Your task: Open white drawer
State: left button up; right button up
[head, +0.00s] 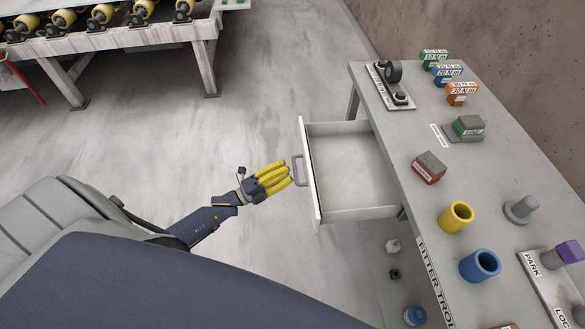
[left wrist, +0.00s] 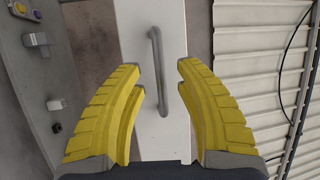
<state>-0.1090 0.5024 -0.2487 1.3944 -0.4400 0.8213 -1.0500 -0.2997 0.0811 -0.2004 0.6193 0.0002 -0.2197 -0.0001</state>
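The white drawer (head: 350,168) under the grey bench stands pulled out and looks empty inside. Its front panel (head: 309,172) carries a grey bar handle (head: 298,170). My left gripper (head: 289,174), with yellow fingers, is right beside the handle in the head view. In the left wrist view the left gripper (left wrist: 161,80) is open, and the handle (left wrist: 158,70) lies between its fingertips with gaps on both sides. The white drawer front (left wrist: 155,20) shows behind the handle. My right gripper is not in view.
The grey bench top (head: 405,135) holds labelled blocks, a yellow cup (head: 456,217) and a blue cup (head: 480,265). Small items stand below the drawer. A roller table (head: 120,38) is at the back left. The floor (head: 250,110) left of the drawer is clear.

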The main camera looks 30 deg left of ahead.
pick_arm(q)
jog(key=v, duration=0.8)
jog(key=shift+s+a, duration=0.1)
jog(key=shift+s, duration=0.05)
